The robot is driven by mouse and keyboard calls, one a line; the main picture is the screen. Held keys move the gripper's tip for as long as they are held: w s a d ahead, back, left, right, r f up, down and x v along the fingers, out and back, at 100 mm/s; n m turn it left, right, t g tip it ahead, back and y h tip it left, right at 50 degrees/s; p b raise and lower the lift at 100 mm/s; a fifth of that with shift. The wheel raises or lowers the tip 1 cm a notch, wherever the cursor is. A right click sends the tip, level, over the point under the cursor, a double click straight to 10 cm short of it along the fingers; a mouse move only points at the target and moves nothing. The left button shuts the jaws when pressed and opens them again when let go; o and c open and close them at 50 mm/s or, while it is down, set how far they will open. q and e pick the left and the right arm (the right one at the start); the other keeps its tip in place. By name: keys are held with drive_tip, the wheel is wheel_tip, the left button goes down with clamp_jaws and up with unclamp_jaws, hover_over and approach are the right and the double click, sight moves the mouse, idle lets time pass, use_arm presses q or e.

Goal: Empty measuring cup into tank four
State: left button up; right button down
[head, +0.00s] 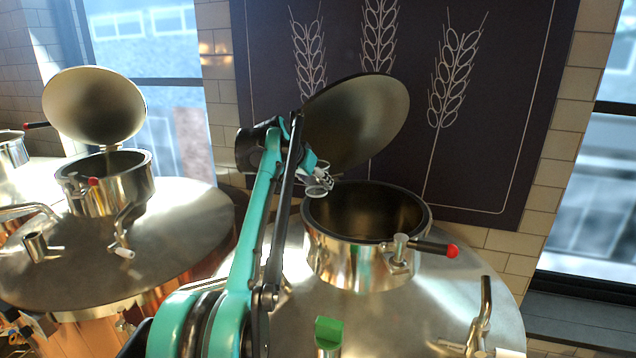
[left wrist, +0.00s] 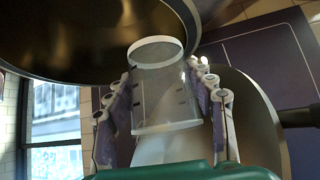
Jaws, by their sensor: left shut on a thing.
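My left gripper (head: 318,186) is at the left rear edge of the open tank mouth (head: 365,278), just in front of its raised lid (head: 362,122). It is shut on the clear measuring cup, which shows small and partly hidden in the head view. In the left wrist view the fingers (left wrist: 165,105) clasp the cup (left wrist: 165,98) from both sides; it has a white rim and dark marks. I cannot tell its contents or exact tilt. No tank number is readable. My right gripper is out of view.
A red-tipped handle (head: 436,248) sticks out from the front right of the mouth. A green-topped fitting (head: 328,332) and a bent pipe (head: 484,305) rise from the tank top. Another tank (head: 120,192) with a raised lid (head: 94,105) stands to the left. A dark wheat panel (head: 500,110) hangs behind.

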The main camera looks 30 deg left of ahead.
use_arm(q)
drive_tip(key=s+a+r, duration=0.1)
drive_tip(key=a+r, duration=0.2)
drive_tip(key=a, duration=0.2)
drive_tip(key=shift+r, duration=0.3)
drive_tip(key=shift+f, duration=0.15)
